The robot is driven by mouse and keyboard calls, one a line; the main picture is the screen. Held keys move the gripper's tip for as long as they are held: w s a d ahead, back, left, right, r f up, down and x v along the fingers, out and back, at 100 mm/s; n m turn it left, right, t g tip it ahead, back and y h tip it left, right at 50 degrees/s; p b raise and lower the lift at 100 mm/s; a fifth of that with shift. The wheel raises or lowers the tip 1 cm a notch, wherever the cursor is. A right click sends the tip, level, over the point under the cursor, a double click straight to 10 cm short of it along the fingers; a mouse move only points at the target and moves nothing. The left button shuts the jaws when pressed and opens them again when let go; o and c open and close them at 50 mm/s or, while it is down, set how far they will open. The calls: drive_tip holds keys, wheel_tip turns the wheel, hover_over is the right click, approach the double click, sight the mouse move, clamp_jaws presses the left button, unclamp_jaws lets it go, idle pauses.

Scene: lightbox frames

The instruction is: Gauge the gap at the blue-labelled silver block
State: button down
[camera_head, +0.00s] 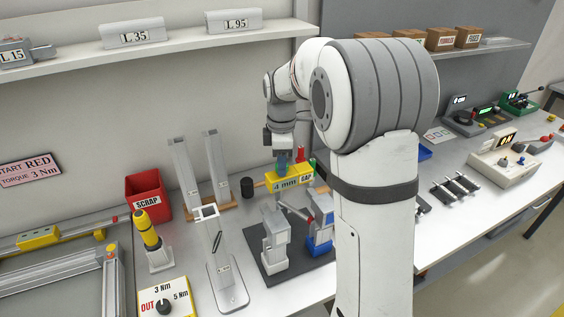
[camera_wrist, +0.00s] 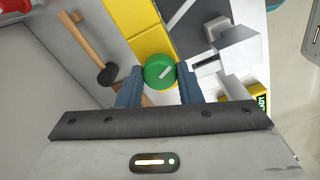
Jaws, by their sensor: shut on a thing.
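My gripper (camera_head: 284,163) is shut on the green round knob (camera_wrist: 160,71) of a yellow block marked "4 mm GAP" (camera_head: 289,182). The knob shows between the two blue fingers in the wrist view. The yellow block is above and behind the dark mat (camera_head: 290,279); I cannot tell whether it touches anything underneath. On the mat stand a silver block (camera_head: 275,246) and, to its right, a silver block with blue on its front (camera_head: 319,232), partly hidden by my arm. In the wrist view a silver block (camera_wrist: 237,50) lies right of the knob, apart from my fingers.
A mallet with a wooden handle (camera_wrist: 85,42) lies left in the wrist view. Upright metal posts (camera_head: 219,170), a red SCRAP bin (camera_head: 149,195) and a yellow-topped tool (camera_head: 148,232) stand left of the mat. A dial box (camera_head: 165,300) is at front left. A shelf (camera_head: 150,50) runs above.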

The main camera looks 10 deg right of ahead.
drive_tip(key=shift+d+n, duration=0.1)
drive_tip(key=shift+n, duration=0.6)
drive_tip(key=shift+r, duration=0.1)
drive_tip(key=c, duration=1.1)
unclamp_jaws()
drive_tip(key=shift+w, duration=0.1)
drive_tip(key=shift+o, duration=0.4)
wheel_tip(320, 180, up, 8)
drive_tip(key=shift+f+b, duration=0.25)
drive_tip(key=shift+b, duration=0.3)
drive_tip(key=shift+r, duration=0.1)
